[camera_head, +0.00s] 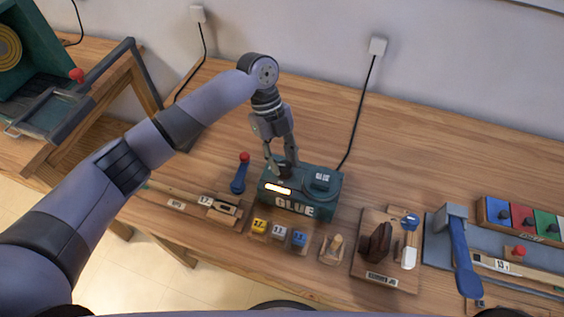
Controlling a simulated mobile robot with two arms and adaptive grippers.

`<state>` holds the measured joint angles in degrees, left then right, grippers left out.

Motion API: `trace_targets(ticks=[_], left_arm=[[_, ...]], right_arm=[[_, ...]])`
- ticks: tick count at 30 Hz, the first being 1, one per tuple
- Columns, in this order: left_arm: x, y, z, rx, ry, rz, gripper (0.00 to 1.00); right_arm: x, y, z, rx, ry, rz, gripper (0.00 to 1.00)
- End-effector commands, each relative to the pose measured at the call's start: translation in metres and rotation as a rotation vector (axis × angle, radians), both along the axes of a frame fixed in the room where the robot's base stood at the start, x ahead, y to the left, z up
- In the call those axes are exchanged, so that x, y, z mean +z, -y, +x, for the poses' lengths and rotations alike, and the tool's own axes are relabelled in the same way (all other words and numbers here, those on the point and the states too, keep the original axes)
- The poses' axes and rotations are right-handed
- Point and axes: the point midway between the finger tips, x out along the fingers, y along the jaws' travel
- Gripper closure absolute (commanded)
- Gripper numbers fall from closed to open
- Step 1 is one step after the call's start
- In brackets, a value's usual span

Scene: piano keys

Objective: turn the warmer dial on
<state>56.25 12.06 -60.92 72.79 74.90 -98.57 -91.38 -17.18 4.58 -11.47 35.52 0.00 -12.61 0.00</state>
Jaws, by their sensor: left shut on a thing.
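The glue warmer is a dark green box (330,200) with "GLUE" in raised letters on its front, standing on the wooden bench. A lit, pale yellow strip (278,188) shows on its top left. A raised green block with a small label (320,180) sits on its top right. My left gripper (282,168) reaches down onto the top left rear of the box. Its fingers are shut on a small dark part, which looks like the dial (284,169); they mostly hide it, so its setting cannot be read. My right gripper is out of view.
A blue lever with a red knob (241,172) stands just left of the warmer. Numbered blocks (279,231) lie in front. A board with a brown tool (375,243) and a blue-handled press (459,250) are to the right. A black cord (357,115) runs behind.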

Motion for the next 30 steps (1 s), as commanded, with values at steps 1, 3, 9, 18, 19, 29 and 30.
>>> trace_targets(ticks=[1,3,9,18,19,29,30], left_arm=[[-0.0017,0.0011,0.0008,-0.029,0.001,0.0,0.97],[-0.0016,0.0012,0.0009,-0.065,0.002,-0.001,0.97],[-0.0007,0.0016,0.0012,-0.137,0.003,0.0,0.97],[0.0001,0.0013,0.0011,-0.172,0.002,0.0,0.97],[0.0001,0.0013,0.0011,-0.172,0.002,0.0,0.97],[0.0001,0.0013,0.001,-0.172,0.002,0.0,0.65],[0.0001,0.0013,0.001,-0.172,0.002,0.0,0.62]], right_arm=[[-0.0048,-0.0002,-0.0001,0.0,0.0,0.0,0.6],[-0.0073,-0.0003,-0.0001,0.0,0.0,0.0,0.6],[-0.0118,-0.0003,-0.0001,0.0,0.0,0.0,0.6],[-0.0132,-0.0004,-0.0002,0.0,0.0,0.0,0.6],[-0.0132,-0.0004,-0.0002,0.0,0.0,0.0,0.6],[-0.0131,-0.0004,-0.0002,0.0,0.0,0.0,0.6],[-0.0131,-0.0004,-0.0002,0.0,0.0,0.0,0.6]])
